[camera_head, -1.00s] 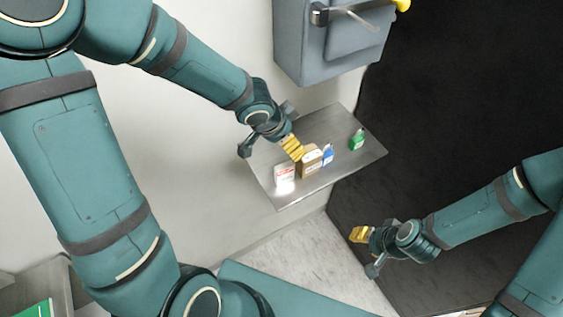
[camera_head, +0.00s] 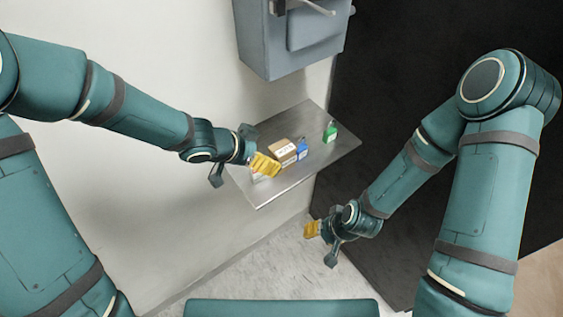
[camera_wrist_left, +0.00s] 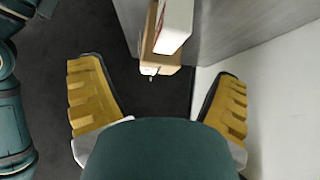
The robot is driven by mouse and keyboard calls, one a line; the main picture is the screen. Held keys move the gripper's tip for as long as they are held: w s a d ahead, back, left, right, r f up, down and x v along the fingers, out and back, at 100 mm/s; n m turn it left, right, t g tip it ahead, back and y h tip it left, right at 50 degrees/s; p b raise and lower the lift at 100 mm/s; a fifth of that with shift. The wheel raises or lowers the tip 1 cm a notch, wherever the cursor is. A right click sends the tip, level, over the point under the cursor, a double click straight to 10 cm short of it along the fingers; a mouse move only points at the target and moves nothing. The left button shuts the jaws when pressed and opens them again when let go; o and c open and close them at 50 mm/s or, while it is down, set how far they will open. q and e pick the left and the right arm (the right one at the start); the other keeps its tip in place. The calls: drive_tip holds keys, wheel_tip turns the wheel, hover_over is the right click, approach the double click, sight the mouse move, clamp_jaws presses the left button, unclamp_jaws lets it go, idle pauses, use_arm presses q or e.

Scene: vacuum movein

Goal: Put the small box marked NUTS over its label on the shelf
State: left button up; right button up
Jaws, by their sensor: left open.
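The metal shelf (camera_head: 325,160) carries small boxes. A brown box (camera_head: 284,151) stands near its middle; its markings are too small to read, so I cannot tell whether it says NUTS. It also shows in the left wrist view (camera_wrist_left: 150,59). A white box with red edges (camera_wrist_left: 176,24) is beside it in the wrist view; in the head view it is mostly hidden behind my left gripper. My left gripper (camera_head: 264,166) is open and empty, at the shelf's left end, close to the brown box. My right gripper (camera_head: 313,228) hangs below the shelf, its opening unclear.
A blue and white box (camera_head: 302,149) stands right of the brown box, and a green box (camera_head: 330,132) stands farther right. A grey cabinet (camera_head: 293,45) is mounted above the shelf.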

sight(280, 154)
use_arm(q)
drive_tip(key=b+x, duration=0.1)
drive_tip(key=x, duration=0.2)
drive_tip(key=b+x, duration=0.2)
drive_tip(key=x, duration=0.2)
drive_tip(key=shift+w+d+r, duration=0.15)
drive_tip(key=shift+w, duration=0.1)
drive_tip(key=c, duration=1.4)
